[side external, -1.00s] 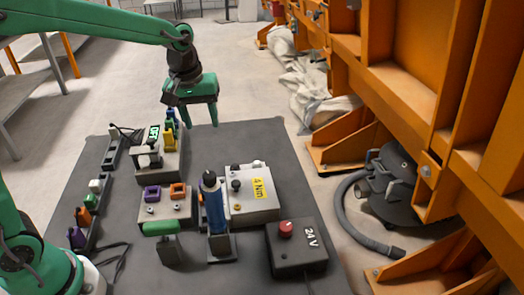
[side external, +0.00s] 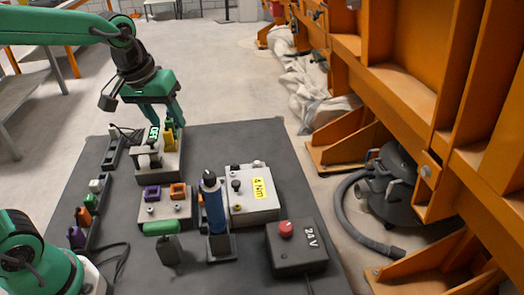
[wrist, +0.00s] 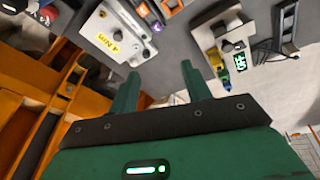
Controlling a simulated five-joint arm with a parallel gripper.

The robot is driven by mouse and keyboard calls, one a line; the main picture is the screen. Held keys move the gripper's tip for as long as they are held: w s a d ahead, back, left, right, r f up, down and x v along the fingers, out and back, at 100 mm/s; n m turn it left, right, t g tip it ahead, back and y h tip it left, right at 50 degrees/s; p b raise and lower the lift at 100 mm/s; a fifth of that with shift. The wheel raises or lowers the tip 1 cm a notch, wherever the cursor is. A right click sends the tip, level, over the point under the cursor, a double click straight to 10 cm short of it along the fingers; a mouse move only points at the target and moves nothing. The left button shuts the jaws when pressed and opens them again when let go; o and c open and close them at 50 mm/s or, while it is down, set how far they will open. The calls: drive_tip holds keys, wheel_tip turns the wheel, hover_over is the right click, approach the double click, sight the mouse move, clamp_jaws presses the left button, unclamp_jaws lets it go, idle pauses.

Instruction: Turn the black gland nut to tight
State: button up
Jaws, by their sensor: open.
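A small black round part (side external: 236,186), which looks like the gland nut, sits on top of the grey box labelled 4 Nm (side external: 262,208). My gripper (side external: 166,122) is open and empty, fingers pointing down, at the far end of the display unit, well apart from the black part. In the wrist view its two fingers (wrist: 160,72) stand apart with nothing between them.
A unit with a lit display reading OFF (side external: 154,133) holds yellow and blue parts near my fingers. A blue upright tool (side external: 214,210) stands beside the 4 Nm box. A black 24 V box with a red button (side external: 286,229) is at front right. The dark mat's far right is clear.

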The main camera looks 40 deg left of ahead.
drive_tip(key=shift+s+a+r+m+t, duration=0.1)
drive_tip(key=shift+s+m+t, duration=0.1)
drive_tip(key=shift+s, duration=0.4)
drive_tip(key=shift+s+a+r+m+t, duration=0.1)
drive_tip(key=shift+s+r+m, duration=0.1)
drive_tip(key=shift+s, duration=0.4)
drive_tip(key=shift+s+a+r+m+t, duration=0.1)
drive_tip(key=shift+s+m, duration=0.1)
drive_tip(key=shift+s, duration=0.4)
drive_tip(key=s+f+m+t, duration=0.1)
drive_tip(key=s+m, duration=0.2)
drive_tip(key=s, duration=0.5)
drive_tip(key=shift+s+a+f+t, duration=0.15)
drive_tip(key=shift+s+a+t, duration=0.2)
drive_tip(key=shift+a, duration=0.1)
